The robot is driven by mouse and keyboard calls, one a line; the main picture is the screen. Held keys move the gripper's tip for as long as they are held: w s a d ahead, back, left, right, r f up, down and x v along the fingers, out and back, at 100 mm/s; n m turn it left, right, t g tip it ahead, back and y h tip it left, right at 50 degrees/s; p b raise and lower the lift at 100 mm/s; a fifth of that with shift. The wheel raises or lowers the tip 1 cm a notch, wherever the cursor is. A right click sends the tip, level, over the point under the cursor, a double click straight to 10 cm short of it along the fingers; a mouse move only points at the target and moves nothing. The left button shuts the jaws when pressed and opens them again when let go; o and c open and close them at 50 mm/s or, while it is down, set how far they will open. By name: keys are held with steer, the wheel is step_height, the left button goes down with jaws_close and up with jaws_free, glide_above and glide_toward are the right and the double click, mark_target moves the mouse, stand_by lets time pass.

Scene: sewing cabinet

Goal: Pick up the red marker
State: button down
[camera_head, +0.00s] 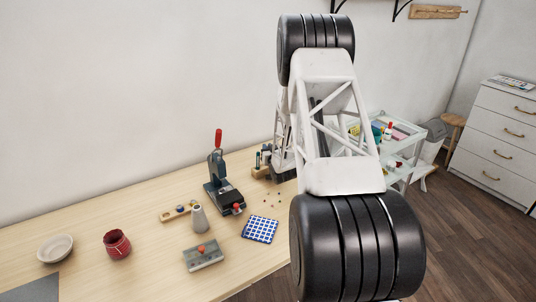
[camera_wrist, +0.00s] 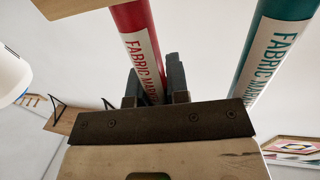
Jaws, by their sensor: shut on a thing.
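In the wrist view a red marker (camera_wrist: 140,42) with a white "FABRIC MARKER" label stands slightly tilted between the dark fingers of my gripper (camera_wrist: 155,92). The fingers are shut on its labelled part. A teal fabric marker (camera_wrist: 275,45) is to the right, apart from the fingers. In the head view my own arm covers much of the right side. The red marker cannot be made out there.
A white cart (camera_head: 408,160) stands right.

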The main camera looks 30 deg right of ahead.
steer(key=shift+r, duration=0.1)
step_height(320, 180, up, 28)
stand_by(0.7)
